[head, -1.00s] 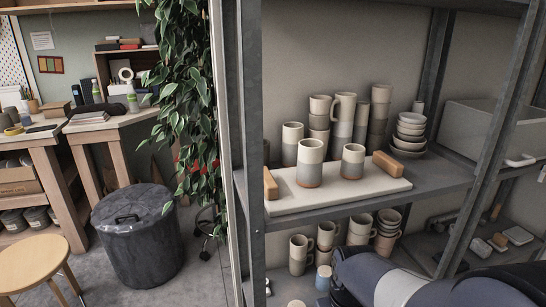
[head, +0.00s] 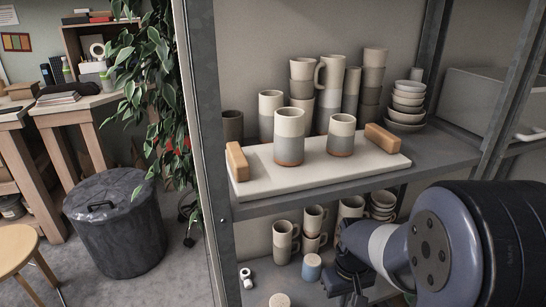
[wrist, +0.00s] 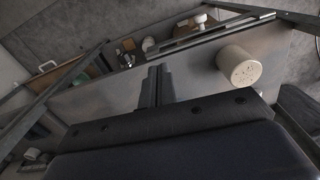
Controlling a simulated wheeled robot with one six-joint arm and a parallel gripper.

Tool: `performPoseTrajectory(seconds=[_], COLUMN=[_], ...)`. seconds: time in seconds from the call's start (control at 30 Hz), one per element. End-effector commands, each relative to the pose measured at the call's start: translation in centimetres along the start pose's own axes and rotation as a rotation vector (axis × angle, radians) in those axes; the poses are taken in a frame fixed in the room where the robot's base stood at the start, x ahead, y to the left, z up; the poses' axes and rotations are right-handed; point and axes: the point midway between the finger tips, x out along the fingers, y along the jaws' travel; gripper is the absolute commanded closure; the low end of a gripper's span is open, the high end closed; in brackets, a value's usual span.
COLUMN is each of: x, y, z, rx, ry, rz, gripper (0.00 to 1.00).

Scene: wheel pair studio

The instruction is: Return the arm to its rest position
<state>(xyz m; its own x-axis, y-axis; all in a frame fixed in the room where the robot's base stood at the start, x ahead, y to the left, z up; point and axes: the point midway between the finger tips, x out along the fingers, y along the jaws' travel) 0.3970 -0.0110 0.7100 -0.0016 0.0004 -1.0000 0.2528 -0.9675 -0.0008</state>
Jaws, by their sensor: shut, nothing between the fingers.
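My arm reaches in from the right in the head view.
A metal rack holds a white tray (head: 270,187) with wooden handles and several two-tone cups (head: 289,137). Mugs (head: 284,241) and a blue jar (head: 311,268) stand on the lower shelf near my gripper. A rack post (head: 204,130) rises at left. A dark bin (head: 112,225) stands beyond.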

Motion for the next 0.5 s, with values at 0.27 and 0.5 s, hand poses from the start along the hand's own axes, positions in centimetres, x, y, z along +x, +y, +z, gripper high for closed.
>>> performPoseTrajectory(seconds=[0.27, 0.5], x=[3.7, 4.2], y=[0.0, 0.0], z=[-0.1, -0.1], rx=[-0.001, -0.001], ry=[-0.001, 0.000], rz=[0.000, 0.000], gripper=[1.00, 1.00])
